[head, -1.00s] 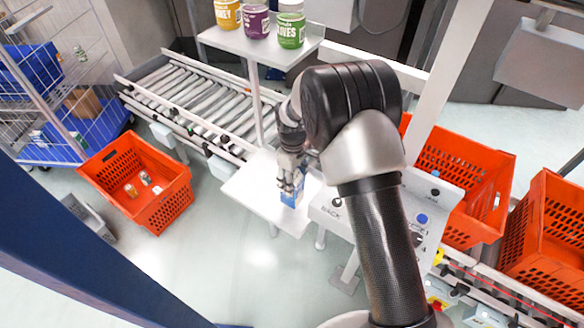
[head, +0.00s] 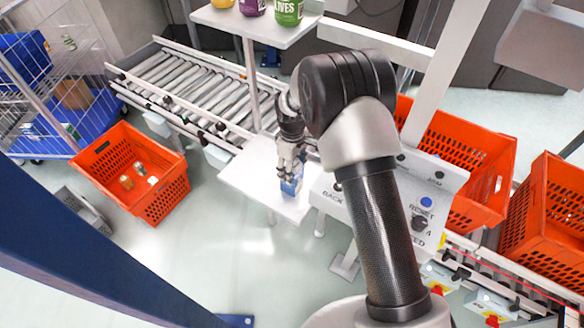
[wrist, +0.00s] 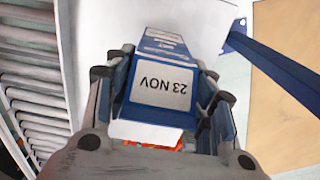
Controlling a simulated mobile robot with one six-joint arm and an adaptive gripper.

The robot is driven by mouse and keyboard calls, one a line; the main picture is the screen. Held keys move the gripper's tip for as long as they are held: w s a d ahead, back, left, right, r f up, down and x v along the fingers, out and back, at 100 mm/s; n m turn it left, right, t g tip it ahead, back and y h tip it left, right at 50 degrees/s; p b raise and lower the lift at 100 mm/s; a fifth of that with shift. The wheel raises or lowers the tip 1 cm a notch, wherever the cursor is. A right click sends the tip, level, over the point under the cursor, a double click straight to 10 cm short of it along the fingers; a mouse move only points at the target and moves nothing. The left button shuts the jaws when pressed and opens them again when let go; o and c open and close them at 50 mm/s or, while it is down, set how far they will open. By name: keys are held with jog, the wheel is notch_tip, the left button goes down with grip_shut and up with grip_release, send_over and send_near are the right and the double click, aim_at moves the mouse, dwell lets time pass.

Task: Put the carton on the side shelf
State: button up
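The carton (head: 291,186) is a small blue and white box with a "23 NOV" label, which reads upside down in the wrist view (wrist: 160,86). My gripper (head: 289,172) has a finger on each side of the carton and is shut on it. In the head view the carton shows against a small white side shelf (head: 245,178), near its right part. I cannot tell whether the carton's base touches that shelf. In the wrist view the white surface (wrist: 190,22) lies beyond the carton.
A higher white shelf (head: 262,32) holds several jars. A roller conveyor (head: 190,88) runs behind the side shelf. A control panel (head: 415,190) stands close on the right. Orange totes stand at left (head: 155,200) and right (head: 465,210).

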jog(key=o, duration=0.3)
jog(key=shift+o, duration=0.2)
jog(key=shift+r, duration=0.1)
notch_tip(320, 180, up, 8)
jog(key=shift+f+p, duration=0.15)
jog(key=shift+p, duration=1.1)
